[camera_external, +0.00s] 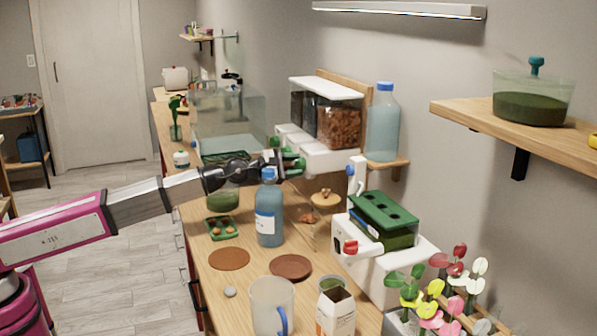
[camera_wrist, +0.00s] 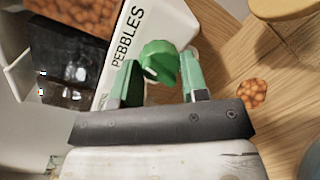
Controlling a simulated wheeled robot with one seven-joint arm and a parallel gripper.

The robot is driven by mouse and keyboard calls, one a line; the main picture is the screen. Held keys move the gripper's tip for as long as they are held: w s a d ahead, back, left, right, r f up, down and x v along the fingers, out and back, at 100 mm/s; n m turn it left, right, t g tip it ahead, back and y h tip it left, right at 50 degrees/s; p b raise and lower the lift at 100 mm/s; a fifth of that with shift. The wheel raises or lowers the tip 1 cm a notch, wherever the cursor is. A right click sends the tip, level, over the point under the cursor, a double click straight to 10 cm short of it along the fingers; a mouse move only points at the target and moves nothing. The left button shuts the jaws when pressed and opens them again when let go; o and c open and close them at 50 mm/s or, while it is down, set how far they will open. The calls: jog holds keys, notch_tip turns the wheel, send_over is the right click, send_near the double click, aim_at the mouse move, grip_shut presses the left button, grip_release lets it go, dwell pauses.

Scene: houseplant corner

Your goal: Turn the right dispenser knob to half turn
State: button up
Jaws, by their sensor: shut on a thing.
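The dispenser stands against the wall, with clear bins over white fronts (camera_external: 330,157). Its right bin (camera_external: 339,122) holds brown pebbles. In the wrist view its white front (camera_wrist: 150,22) reads "PEBBLES". The green right knob (camera_wrist: 160,62) sits between the green fingertips of my gripper (camera_wrist: 161,78), which is shut on it. The knob's exact turn angle is hard to read. In the external view my gripper (camera_external: 288,163) reaches the dispenser's front from the left, and its fingers partly hide the knob. Another green knob (camera_external: 276,142) shows farther left.
A blue bottle (camera_external: 269,215) stands on the counter just below my gripper. A jar with a wooden lid (camera_external: 326,200) is to its right. A glass tank (camera_external: 235,115) stands behind. A few pebbles (camera_wrist: 253,94) lie on the wood beside the dispenser.

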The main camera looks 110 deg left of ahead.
jog(key=o, duration=0.9)
jog(key=v, duration=1)
jog(key=shift+s+d, duration=0.25)
jog(key=shift+s, duration=0.05)
